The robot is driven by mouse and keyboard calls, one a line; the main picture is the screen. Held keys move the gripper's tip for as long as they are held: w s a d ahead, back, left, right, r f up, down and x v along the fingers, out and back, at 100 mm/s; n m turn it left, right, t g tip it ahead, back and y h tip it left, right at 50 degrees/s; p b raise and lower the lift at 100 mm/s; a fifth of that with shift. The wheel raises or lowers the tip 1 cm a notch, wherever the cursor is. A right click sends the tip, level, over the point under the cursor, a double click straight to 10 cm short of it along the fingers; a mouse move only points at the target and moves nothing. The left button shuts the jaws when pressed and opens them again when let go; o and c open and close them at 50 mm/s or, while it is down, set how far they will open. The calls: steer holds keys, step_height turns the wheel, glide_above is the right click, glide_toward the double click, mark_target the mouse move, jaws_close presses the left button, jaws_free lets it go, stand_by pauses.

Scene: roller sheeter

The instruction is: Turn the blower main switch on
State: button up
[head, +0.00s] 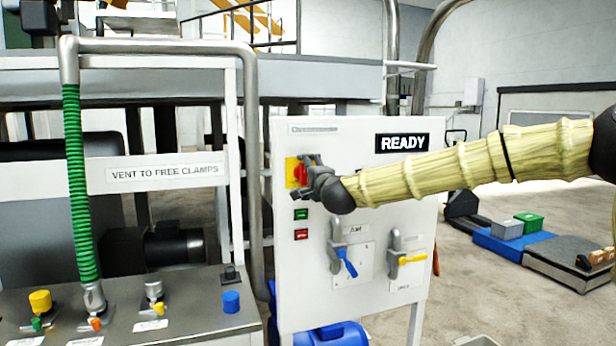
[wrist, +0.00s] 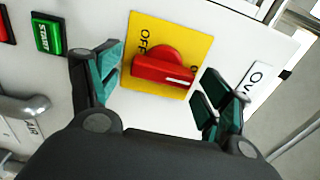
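The red rotary knob (wrist: 162,68) sits on a yellow plate (wrist: 175,28) in the wrist view. The plate reads OFF at its upper left, and another label at its right is mostly hidden. A white line on the knob lies towards that right-hand label. My gripper (wrist: 160,82) is open, with one teal-padded finger on each side of the knob; small gaps show, and contact cannot be told. In the head view the knob (head: 300,172) is partly covered by my gripper (head: 307,178), which is at the white panel's upper left.
The white panel (head: 350,290) carries green (head: 301,215) and red (head: 301,234) buttons below the knob, plus blue-handled (head: 347,263) and yellow-handled (head: 411,259) levers. A READY sign (head: 403,142) is above my arm.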

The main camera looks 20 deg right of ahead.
steer(key=shift+s, duration=0.15)
steer(key=s, duration=1.1)
steer(key=shift+s+d, duration=0.15)
steer(key=shift+s, duration=0.2)
stand_by(0.3)
